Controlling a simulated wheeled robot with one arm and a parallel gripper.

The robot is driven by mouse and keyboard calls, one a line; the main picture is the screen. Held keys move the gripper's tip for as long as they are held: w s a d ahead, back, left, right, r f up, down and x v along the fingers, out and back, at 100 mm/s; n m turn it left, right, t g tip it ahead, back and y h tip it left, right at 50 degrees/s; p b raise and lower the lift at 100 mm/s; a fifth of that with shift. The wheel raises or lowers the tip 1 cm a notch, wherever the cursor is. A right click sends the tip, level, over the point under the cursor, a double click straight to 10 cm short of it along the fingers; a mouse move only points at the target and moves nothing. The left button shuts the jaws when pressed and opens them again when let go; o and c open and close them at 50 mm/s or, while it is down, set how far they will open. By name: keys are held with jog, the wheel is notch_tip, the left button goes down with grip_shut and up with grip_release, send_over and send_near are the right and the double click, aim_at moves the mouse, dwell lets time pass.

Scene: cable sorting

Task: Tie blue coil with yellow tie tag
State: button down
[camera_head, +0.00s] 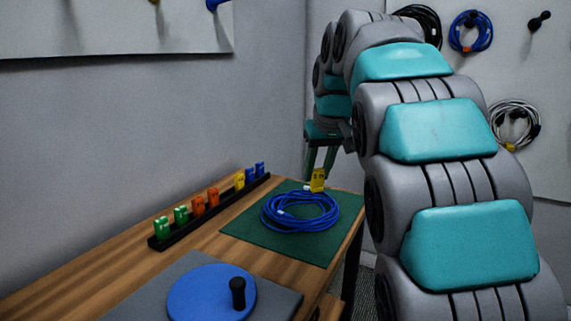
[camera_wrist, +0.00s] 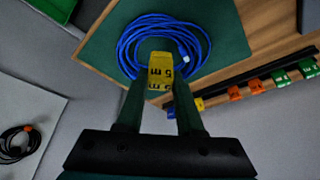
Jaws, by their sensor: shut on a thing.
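The blue coil (camera_head: 300,211) lies flat on a green mat (camera_head: 237,231) on the wooden table. It also shows in the wrist view (camera_wrist: 203,40), lying beyond my fingers. My gripper (camera_wrist: 160,90) is shut on a yellow tie tag (camera_wrist: 161,72) marked "5 m". In the head view the yellow tag (camera_head: 318,180) appears at the far edge of the coil. My gripper fingers (camera_head: 322,160) show partly there behind my arm. Whether the tag touches the coil cannot be told.
A black rack (camera_head: 215,209) at the table's left holds green, orange, yellow and blue tags. A blue disc (camera_head: 211,293) with a black knob sits on a grey pad in front. Coiled cables, including a blue one (camera_head: 471,32), hang on the wall board at right.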

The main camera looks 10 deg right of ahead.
aim_at(315, 192)
jog(key=shift+w+a, duration=0.25)
jog(key=shift+a, duration=0.05)
jog(key=shift+s+f, duration=0.1)
jog(key=shift+f, duration=1)
jog(key=shift+d+f+b, duration=0.1)
jog(key=shift+f+b, duration=1.25)
jog(key=shift+f, duration=0.75)
jog(key=shift+f+b, duration=0.3)
jog(key=shift+f, duration=0.35)
jog(key=shift+c, duration=2.3)
grip_release()
jog(key=shift+r, duration=0.1)
